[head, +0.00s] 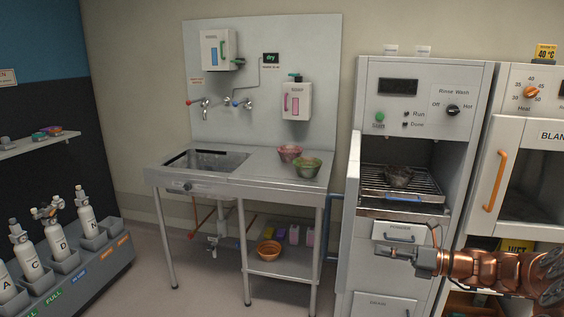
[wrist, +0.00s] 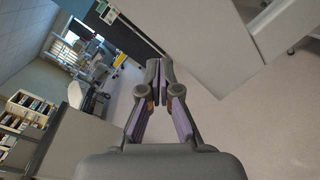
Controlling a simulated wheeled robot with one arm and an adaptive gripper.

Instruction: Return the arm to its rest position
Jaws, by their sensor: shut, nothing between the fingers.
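My gripper (head: 398,252) is at the lower right of the head view, at the end of my copper-coloured arm. It is in front of the drawers of the rinse-wash cabinet (head: 374,135) and points left. In the wrist view my gripper (wrist: 159,72) has its fingers together with nothing between them. Floor and grey furniture panels show beyond the fingertips there. Much of my arm is outside the head view.
The cabinet's open bay holds a dark bowl (head: 398,176) on a rack (head: 375,189). A steel sink table (head: 172,178) carries a red bowl (head: 289,152) and a green bowl (head: 308,167). The warming cabinet's orange handle (head: 495,180) is close to my arm. Bottles (head: 53,232) stand at left.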

